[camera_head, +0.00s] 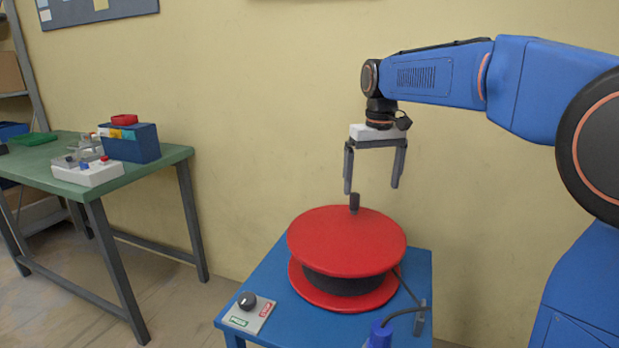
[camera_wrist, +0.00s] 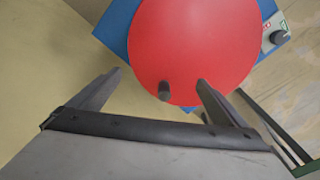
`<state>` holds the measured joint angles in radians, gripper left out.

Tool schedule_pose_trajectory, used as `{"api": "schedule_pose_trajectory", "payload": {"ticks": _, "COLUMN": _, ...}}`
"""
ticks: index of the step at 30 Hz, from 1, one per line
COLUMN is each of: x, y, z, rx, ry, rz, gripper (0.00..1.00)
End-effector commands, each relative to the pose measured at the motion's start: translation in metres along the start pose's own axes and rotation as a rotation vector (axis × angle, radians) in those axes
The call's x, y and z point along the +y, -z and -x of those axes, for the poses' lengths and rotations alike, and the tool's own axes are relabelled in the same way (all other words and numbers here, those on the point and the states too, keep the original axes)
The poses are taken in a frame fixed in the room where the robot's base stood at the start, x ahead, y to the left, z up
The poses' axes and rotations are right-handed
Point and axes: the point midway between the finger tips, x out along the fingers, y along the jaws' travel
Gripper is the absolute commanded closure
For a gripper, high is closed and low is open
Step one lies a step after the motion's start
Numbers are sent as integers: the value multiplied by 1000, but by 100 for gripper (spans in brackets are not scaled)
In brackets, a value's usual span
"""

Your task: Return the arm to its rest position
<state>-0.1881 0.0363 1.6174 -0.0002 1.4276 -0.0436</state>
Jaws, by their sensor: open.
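My gripper (camera_head: 371,187) hangs from my blue arm with its two fingers spread and pointing down. Nothing is between the fingers. It is above a red cable reel (camera_head: 340,238) that has a dark crank knob (camera_head: 354,203) standing up near its far edge. In the camera_head view the fingertips are a little above the knob. In the camera_wrist view my gripper (camera_wrist: 160,82) is open, and the knob (camera_wrist: 164,90) shows in the gap between the fingers, over the red reel disc (camera_wrist: 190,45).
The reel stands on a blue table (camera_head: 262,284) with a switch box (camera_head: 248,312) at its front left. A blue plug (camera_head: 380,334) on a cable is at the front right. A green workbench (camera_head: 150,164) with a blue box (camera_head: 130,146) stands at left. The wall is behind.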

Motion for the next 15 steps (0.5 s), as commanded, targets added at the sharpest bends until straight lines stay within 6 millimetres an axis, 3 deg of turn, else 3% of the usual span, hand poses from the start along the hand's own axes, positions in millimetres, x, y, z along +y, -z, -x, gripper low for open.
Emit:
{"api": "schedule_pose_trajectory", "payload": {"ticks": 1, "x": 4, "y": -17, "z": 2, "rx": 15, "ry": -1, "rz": -10, "gripper": 3}}
{"api": "schedule_pose_trajectory", "payload": {"ticks": 7, "x": 15, "y": -77, "z": 0, "rx": 69, "ry": -7, "rz": -46, "gripper": 3}}
{"api": "schedule_pose_trajectory", "payload": {"ticks": 15, "x": 25, "y": -157, "z": -16, "rx": 142, "ry": -15, "rz": -93, "gripper": 3}}
